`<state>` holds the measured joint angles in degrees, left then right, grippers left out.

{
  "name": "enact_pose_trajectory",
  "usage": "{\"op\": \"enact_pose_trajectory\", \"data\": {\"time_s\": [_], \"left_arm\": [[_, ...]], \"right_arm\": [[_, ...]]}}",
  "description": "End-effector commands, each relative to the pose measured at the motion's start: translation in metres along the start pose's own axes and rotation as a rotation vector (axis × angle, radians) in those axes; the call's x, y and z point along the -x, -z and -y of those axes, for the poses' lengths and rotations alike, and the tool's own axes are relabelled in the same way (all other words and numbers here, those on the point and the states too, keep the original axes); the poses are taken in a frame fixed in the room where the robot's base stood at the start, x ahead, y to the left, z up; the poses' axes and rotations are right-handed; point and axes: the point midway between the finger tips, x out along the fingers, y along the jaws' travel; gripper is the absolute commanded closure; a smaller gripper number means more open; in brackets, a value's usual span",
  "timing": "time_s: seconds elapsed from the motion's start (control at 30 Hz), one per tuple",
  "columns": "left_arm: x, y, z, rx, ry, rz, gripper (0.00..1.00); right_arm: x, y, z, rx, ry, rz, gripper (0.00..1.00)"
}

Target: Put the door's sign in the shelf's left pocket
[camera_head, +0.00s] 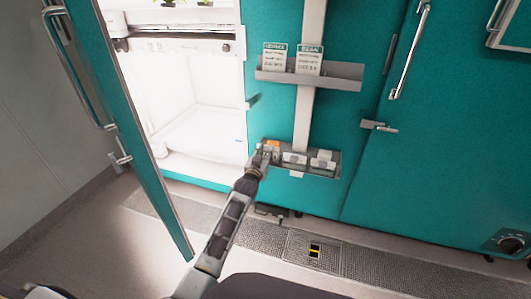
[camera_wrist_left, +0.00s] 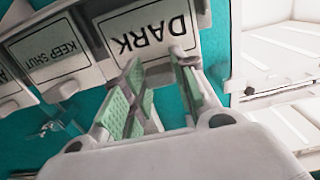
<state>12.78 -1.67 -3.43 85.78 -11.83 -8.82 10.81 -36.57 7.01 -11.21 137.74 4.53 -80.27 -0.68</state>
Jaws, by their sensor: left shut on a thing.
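The lower grey shelf (camera_head: 318,172) is fixed to the teal wall, with several sign pockets in a row. My left gripper (camera_head: 267,156) is at this shelf's left end. In the left wrist view the gripper (camera_wrist_left: 160,95) has its green pads around the near part of a white sign reading DARK (camera_wrist_left: 145,30), which appears upside down. This sign is at the left pocket; I cannot tell whether it is fully seated. A KEEP SHUT sign (camera_wrist_left: 47,54) stands beside it, and a further sign is partly cut off. My right gripper is out of view.
An upper grey shelf (camera_head: 335,82) holds two printed cards (camera_head: 274,57). The teal chamber door (camera_head: 130,120) stands open at the left, beside the bright white interior (camera_head: 200,115). A closed door's handle (camera_head: 410,50) is at the right. The floor grating below is clear.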

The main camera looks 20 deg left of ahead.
Motion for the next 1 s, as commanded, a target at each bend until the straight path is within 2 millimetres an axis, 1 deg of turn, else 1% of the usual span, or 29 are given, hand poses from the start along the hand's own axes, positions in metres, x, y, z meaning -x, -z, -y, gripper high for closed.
{"op": "enact_pose_trajectory", "data": {"time_s": [0.23, 0.7, 1.0], "left_arm": [[0.0000, -0.0040, -0.0001, 0.000, 0.000, 0.000, 0.97], [0.0000, -0.0041, 0.0000, 0.000, 0.000, 0.000, 0.97], [0.0000, -0.0081, -0.0001, 0.001, 0.000, 0.000, 0.97]], "right_arm": [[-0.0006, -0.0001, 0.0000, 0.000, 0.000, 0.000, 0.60], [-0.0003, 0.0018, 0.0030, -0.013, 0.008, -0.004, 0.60], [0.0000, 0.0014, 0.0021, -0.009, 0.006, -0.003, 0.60]]}}
